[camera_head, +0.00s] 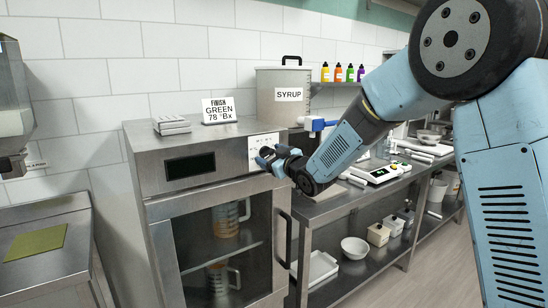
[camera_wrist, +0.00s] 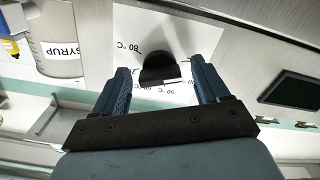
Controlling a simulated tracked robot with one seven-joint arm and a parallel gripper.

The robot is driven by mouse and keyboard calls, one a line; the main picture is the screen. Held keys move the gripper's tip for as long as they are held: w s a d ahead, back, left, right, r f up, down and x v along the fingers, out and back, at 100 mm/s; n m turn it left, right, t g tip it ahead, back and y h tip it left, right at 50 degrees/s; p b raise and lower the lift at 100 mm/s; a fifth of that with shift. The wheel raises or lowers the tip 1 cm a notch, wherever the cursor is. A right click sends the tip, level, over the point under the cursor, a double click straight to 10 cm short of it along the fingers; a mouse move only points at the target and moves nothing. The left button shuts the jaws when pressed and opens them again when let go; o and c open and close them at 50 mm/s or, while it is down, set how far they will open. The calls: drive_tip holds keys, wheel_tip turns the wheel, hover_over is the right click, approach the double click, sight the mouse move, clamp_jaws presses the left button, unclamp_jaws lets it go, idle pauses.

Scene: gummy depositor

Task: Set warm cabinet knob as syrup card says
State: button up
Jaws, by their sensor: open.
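The syrup card (camera_head: 218,110) stands on the warm cabinet (camera_head: 160,140) and reads "FINISH GREEN 78 °Bx". The cabinet has a dark display (camera_head: 190,165) and a white dial plate (camera_head: 262,140) on its upper front. My gripper (camera_head: 270,157) is in front of the plate and hides the knob in the head view. In the wrist view the black knob (camera_wrist: 158,68) lies between the open fingers of my gripper (camera_wrist: 163,78), with gaps beside it. Temperature marks ring it; one reads 80 °C. I cannot tell which mark the knob points to.
Small coloured bottles (camera_head: 343,73) are on a shelf. The glass door (camera_head: 222,250) shows jugs inside; its handle (camera_head: 283,240) is at the right. A counter with a scale (camera_head: 382,172) runs to the right.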

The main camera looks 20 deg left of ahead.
drive_tip(key=c, duration=1)
drive_tip(key=shift+d, duration=0.25)
drive_tip(key=shift+c, duration=0.3)
drive_tip(key=shift+a, duration=0.15)
